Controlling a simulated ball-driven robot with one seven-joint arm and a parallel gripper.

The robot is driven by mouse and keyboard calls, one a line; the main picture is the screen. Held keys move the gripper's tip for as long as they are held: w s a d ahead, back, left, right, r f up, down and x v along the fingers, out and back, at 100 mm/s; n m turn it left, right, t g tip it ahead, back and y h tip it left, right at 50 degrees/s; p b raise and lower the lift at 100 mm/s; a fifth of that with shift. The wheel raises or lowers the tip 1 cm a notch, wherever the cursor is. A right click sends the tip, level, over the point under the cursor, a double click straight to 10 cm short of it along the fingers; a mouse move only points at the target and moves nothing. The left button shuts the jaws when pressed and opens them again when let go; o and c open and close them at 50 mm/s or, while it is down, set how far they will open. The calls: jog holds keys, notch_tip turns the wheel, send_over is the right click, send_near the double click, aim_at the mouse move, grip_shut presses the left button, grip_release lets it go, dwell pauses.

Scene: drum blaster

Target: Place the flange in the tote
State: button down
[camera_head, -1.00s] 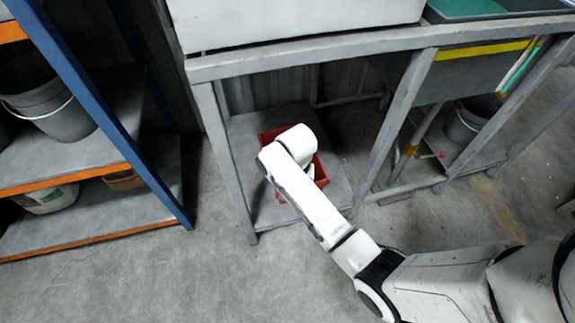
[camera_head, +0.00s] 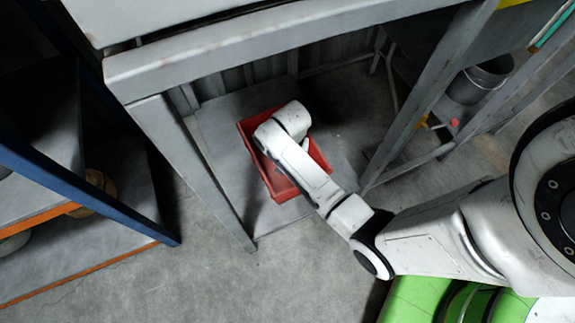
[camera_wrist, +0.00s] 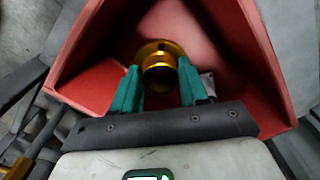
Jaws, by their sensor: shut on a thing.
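The flange (camera_wrist: 159,66) is a gold ring-shaped part in the wrist view. My gripper (camera_wrist: 159,82) has its two green fingers on either side of the flange and is shut on it. The red tote (camera_wrist: 82,50) surrounds the flange and the fingers in the wrist view, with its inner walls and floor beyond them. I cannot tell whether the flange touches the tote floor. In the head view the tote (camera_head: 249,142) sits on the low shelf, and my white arm reaches over it. The flange and fingers are hidden there.
The low grey shelf (camera_head: 222,118) lies under a workbench (camera_head: 250,45) whose legs stand on both sides of my arm. A blue and orange rack (camera_head: 90,190) is at the left. A metal bucket (camera_head: 482,80) stands at the right. Open floor lies in front.

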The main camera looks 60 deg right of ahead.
notch_tip(320, 180, down, 7)
jog(key=b, duration=0.3)
jog(key=shift+r, duration=0.2)
jog(key=shift+f, duration=0.2)
jog(key=c, duration=0.6)
grip_release()
